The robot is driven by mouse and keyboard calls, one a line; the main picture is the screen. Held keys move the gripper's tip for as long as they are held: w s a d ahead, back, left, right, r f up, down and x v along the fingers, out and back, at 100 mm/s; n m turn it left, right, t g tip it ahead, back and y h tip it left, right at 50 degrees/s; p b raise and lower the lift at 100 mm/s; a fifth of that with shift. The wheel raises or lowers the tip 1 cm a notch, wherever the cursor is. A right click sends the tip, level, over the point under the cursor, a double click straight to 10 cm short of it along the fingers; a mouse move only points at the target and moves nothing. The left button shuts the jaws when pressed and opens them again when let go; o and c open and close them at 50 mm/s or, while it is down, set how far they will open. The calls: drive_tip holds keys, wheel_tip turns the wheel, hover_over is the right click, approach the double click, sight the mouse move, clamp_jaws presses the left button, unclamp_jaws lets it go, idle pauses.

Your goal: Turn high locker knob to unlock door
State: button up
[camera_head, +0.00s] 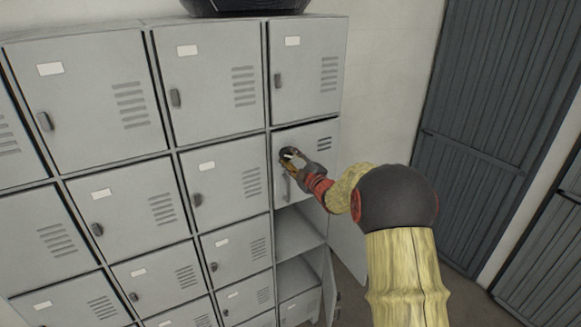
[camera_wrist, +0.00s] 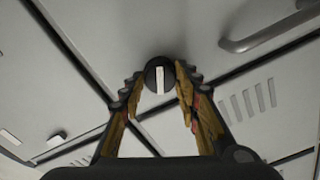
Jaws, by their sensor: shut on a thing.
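The locker door (camera_head: 310,139) in the right column, second row from the top, is closed. Its round black knob (camera_head: 286,152) is at the left side of the door. In the wrist view the knob (camera_wrist: 160,66) shows a white bar, which looks close to upright in the picture. My gripper (camera_head: 291,162) is at the knob, with its fingers shut on either side of it; the fingers (camera_wrist: 161,84) also show in the wrist view. A bar handle (camera_head: 288,187) is on the same door just below my gripper. The fingers partly hide the knob's sides.
Other grey locker doors (camera_head: 215,84) with dark handles fill the left. Below the door are open compartments (camera_head: 294,232), with an open door (camera_head: 346,244) jutting out at the right. A dark object (camera_head: 245,6) sits on top. Dark grey panels (camera_head: 485,120) stand at the right.

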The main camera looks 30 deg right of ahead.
drive_tip(key=m+b, duration=0.1)
drive_tip(key=m, duration=0.2)
drive_tip(key=shift+f+b, duration=0.2)
drive_tip(key=shift+b, duration=0.1)
drive_tip(key=m+b, duration=0.1)
drive_tip(key=m, duration=0.2)
drive_tip(key=shift+m, duration=0.3)
drive_tip(key=m, duration=0.6)
drive_tip(key=shift+r, duration=0.1)
drive_tip(key=o, duration=1.2)
drive_tip(key=shift+p, duration=0.3)
